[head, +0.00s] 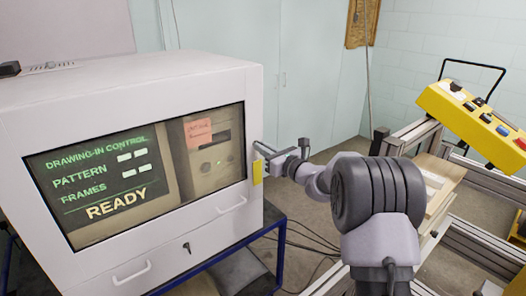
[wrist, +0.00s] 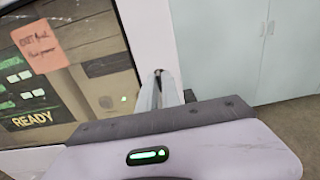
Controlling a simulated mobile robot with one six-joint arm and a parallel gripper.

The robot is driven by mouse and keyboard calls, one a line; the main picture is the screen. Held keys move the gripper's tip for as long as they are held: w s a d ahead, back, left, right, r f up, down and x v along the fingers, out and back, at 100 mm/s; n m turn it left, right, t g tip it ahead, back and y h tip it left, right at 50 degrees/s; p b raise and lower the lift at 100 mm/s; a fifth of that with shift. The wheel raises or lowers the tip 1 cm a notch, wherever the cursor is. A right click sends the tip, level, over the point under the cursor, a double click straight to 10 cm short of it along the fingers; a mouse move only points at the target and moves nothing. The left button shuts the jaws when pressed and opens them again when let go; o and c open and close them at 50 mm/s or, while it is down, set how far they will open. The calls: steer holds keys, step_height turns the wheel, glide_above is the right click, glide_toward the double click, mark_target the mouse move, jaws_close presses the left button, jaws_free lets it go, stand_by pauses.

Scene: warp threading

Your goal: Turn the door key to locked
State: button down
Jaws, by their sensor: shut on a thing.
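My gripper (head: 262,150) reaches in from the right to the right front edge of the white control cabinet (head: 130,75). Its fingers are shut on the door key, which is mostly hidden between the tips. A yellow tag (head: 257,172) hangs just below the fingertips, against the cabinet's edge. In the wrist view, the narrow fingers of my gripper (wrist: 158,74) come together at the cabinet's pale edge, with a small dark bit between their tips. How far the key is turned cannot be told.
Behind the cabinet's window, a screen (head: 100,180) reads READY, beside a panel with a pink note (head: 198,133). A small black key or lock (head: 187,247) and white handles are on the lower front. A metal frame with a yellow button box (head: 470,112) stands at right.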

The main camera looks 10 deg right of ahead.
stand_by(0.4)
steer(key=c, duration=1.6)
jaws_free()
steer(key=p+v, duration=0.2)
steer(key=v, duration=1.5)
steer(key=shift+s, duration=0.25)
steer(key=shift+f, duration=0.1)
